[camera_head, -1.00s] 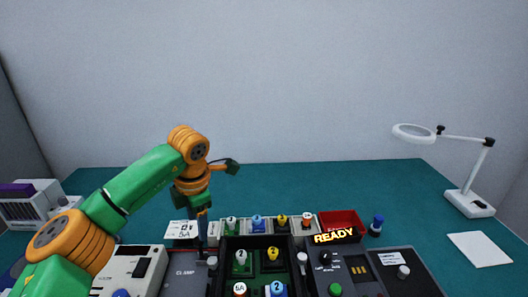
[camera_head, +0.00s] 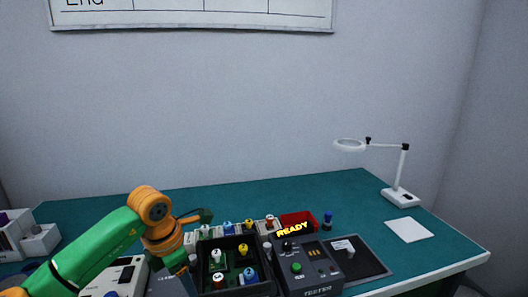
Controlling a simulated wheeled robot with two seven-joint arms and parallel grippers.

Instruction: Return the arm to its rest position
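My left arm (camera_head: 95,250), green and orange, comes in from the lower left and bends downward at its wrist. My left gripper (camera_head: 188,285) points down just left of the black rack; its fingertips are small and dark near the bottom edge, so I cannot tell whether they are open or shut. My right arm and gripper are out of view.
A black rack (camera_head: 205,265) holds several coloured pieces, with more in a row behind it. A tester (camera_head: 318,291) with a green button and a lit READY sign (camera_head: 292,229) stands right. A red bin (camera_head: 299,222), blue-topped piece (camera_head: 328,220) and magnifier lamp (camera_head: 400,195) stand beyond. The back table is clear.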

